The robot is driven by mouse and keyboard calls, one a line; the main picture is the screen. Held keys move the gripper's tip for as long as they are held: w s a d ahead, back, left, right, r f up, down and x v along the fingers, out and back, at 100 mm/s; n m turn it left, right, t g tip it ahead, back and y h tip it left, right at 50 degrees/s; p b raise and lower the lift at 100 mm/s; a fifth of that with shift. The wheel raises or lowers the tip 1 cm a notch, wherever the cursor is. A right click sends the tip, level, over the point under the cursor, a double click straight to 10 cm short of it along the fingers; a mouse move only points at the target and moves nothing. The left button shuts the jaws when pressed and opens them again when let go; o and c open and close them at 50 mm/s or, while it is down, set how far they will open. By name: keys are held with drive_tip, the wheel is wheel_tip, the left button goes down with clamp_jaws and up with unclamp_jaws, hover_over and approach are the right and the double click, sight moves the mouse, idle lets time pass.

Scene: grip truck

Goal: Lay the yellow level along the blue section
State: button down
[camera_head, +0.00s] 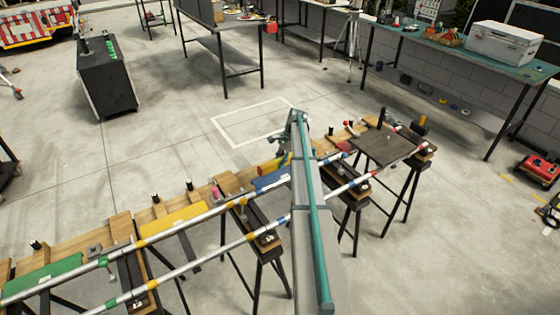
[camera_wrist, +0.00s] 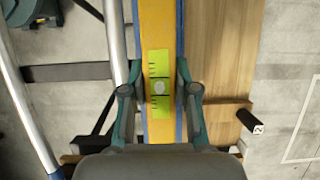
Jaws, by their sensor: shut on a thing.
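The yellow level (camera_wrist: 158,25) lies lengthwise up the wrist view, with a bright green vial panel facing the camera. My gripper (camera_wrist: 158,72) is shut on it, one finger on each long side. Thin blue edges show along both sides of the yellow; I cannot tell if they belong to the level or to something under it. In the head view the blue section (camera_head: 270,180) is partly hidden by my arm. A small yellow piece (camera_head: 271,163) beside it may be the level's end. My gripper is mostly hidden there.
A yellow section (camera_head: 175,220) and a green section (camera_head: 45,275) lie further left along the wooden boards on trestles. Metal rails (camera_head: 205,254) run along the row. A dark board (camera_head: 382,147) lies at the right. Wood (camera_wrist: 232,60) lies right of the level.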

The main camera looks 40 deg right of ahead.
drive_tip(key=shift+f+b, duration=0.65)
drive_tip(key=shift+f, duration=1.35)
drive_tip(key=c, duration=0.8)
unclamp_jaws()
drive_tip(key=v, duration=1.2)
drive_tip(key=shift+s, duration=0.1)
